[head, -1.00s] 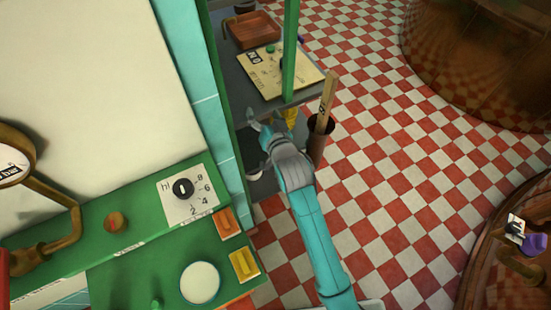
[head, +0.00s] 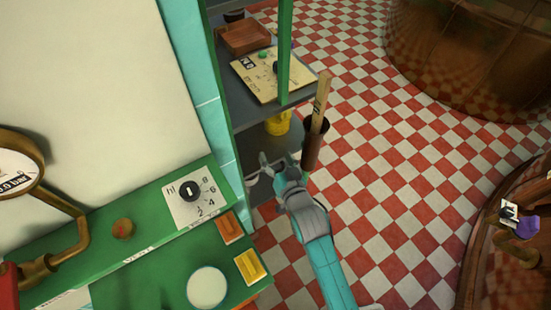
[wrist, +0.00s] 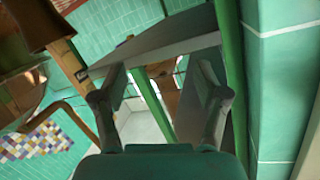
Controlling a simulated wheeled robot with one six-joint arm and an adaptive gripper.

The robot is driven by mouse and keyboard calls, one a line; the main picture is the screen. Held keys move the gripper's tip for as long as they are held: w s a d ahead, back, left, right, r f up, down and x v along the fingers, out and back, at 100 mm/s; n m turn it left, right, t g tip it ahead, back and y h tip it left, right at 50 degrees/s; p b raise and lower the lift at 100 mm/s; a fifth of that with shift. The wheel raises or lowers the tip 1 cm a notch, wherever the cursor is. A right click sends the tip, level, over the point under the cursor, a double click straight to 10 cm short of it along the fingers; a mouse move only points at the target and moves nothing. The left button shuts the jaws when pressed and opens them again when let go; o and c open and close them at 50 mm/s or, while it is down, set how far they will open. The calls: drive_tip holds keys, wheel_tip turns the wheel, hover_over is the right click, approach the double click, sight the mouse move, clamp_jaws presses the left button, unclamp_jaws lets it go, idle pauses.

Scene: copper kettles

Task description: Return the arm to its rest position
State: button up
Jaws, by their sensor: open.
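My gripper (head: 264,172) is at the end of my teal arm, low in the middle of the head view. It is in front of the lower part of the grey shelf unit, left of the brown holder. In the wrist view my gripper (wrist: 160,95) shows two grey fingers spread apart with nothing between them. The slanted underside of a shelf board and a green post show beyond the fingers.
The grey shelf unit (head: 238,107) has a green post (head: 284,60). A brown holder (head: 314,145) with a wooden stick stands at its right. A yellow thing (head: 278,123) sits on the lower shelf. A green console (head: 150,237) stands at left. Checkered floor (head: 390,170) is open at right.

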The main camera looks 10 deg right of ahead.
idle(0.5)
drive_tip(key=s+d+f+h, duration=0.15)
drive_tip(key=s+d, duration=0.25)
drive_tip(key=s, duration=0.7)
drive_tip(key=s+d+f, duration=0.2)
drive_tip(key=s+d, duration=0.2)
drive_tip(key=s, duration=0.7)
drive_tip(key=s+d+r, duration=0.1)
drive_tip(key=s+r, duration=0.2)
drive_tip(key=s, duration=0.3)
drive_tip(key=s+d+r+n+h, duration=0.1)
drive_tip(key=s+r, duration=0.1)
drive_tip(key=s, duration=0.4)
drive_tip(key=s+d+r, duration=0.1)
drive_tip(key=s+r, duration=0.2)
drive_tip(key=s, duration=0.3)
drive_tip(key=shift+s+d+r+h, duration=0.3)
drive_tip(key=shift+s+h, duration=0.05)
drive_tip(key=shift+s, duration=0.05)
